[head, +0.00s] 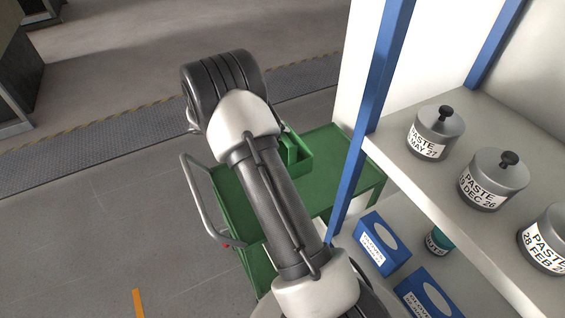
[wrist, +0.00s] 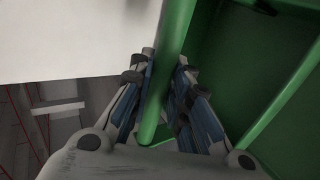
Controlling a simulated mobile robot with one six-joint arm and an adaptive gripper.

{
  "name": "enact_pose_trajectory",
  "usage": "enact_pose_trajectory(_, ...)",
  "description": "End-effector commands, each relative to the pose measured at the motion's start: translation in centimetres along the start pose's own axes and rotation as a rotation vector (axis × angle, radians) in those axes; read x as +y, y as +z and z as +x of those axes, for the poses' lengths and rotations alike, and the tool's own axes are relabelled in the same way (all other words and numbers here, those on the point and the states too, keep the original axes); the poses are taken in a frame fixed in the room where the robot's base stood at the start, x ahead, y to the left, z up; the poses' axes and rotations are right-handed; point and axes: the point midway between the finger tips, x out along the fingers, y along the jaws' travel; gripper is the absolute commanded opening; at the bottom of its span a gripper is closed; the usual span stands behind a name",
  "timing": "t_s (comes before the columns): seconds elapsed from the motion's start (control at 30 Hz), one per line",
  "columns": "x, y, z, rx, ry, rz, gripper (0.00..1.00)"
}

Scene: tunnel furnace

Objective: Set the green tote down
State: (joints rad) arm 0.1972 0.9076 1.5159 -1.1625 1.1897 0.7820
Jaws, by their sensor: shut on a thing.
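The green tote (head: 302,163) shows in the head view just past my arm, at the green cart's top, partly hidden by my arm. I cannot tell whether it touches the cart's surface. In the wrist view, my gripper (wrist: 160,95) is shut on a green bar of the tote (wrist: 172,62), with one finger on each side of it. The tote's green inside shows at the right of that view, with a small dark thing at its top edge. In the head view the gripper itself is hidden behind my arm.
The green cart (head: 345,150) has a grey push handle (head: 196,205) at its left. A shelf (head: 400,165) with blue posts stands close on the right, holding several paste jars (head: 437,130). Blue boxes (head: 382,243) sit lower. Open floor (head: 90,230) lies left.

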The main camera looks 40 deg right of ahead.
Motion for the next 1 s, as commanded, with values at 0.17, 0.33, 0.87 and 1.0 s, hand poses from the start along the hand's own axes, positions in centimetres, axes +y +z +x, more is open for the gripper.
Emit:
enact_pose_trajectory(0.17,-4.2,0.0,2.7,-0.002,0.002,-0.002,0.0)
enact_pose_trajectory(0.33,-6.8,0.0,4.2,0.0,0.002,0.001,0.0)
enact_pose_trajectory(0.87,-11.2,-0.1,6.9,0.001,0.002,0.002,0.0)
enact_pose_trajectory(1.0,-11.1,-0.1,6.9,0.001,0.002,0.003,0.0)
